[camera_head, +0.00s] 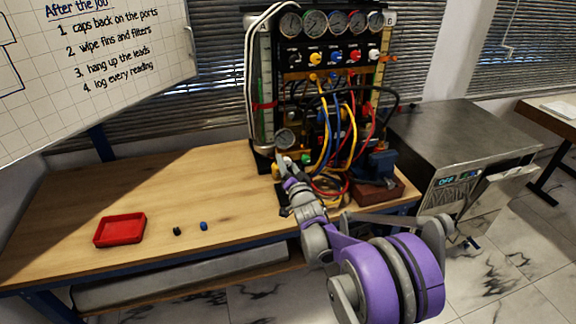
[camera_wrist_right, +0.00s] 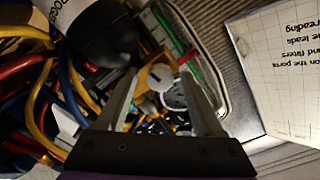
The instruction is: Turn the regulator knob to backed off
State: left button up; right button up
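My right gripper (camera_head: 285,172) reaches in from the lower right to the lower left of the gauge rig (camera_head: 320,68). In the right wrist view my right gripper (camera_wrist_right: 160,82) has its two fingers apart. A yellow fitting with a round whitish part, apparently the regulator knob (camera_wrist_right: 159,77), shows between the fingertips. I cannot tell whether either finger touches it. A round gauge (camera_wrist_right: 175,97) sits just beside it; a gauge also shows above the gripper in the head view (camera_head: 285,137). The gripper largely hides the knob in the head view. My left gripper is not in view.
Yellow, blue and red hoses (camera_head: 338,130) hang close to the right of my gripper. A dark cylinder (camera_wrist_right: 98,35) stands nearby in the wrist view. A red tray (camera_head: 120,230) and two small caps lie on the wooden bench (camera_head: 170,190), whose left part is mostly clear.

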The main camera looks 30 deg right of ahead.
grip_shut()
jog(key=shift+n, duration=0.4)
jog(key=n+b, duration=0.1)
jog(key=n, duration=0.6)
jog(key=shift+b, duration=0.3)
jog(key=n, duration=0.4)
jog(key=shift+a+n+b, duration=0.1)
jog(key=shift+n+b, duration=0.35)
jog(key=shift+n, duration=1.55)
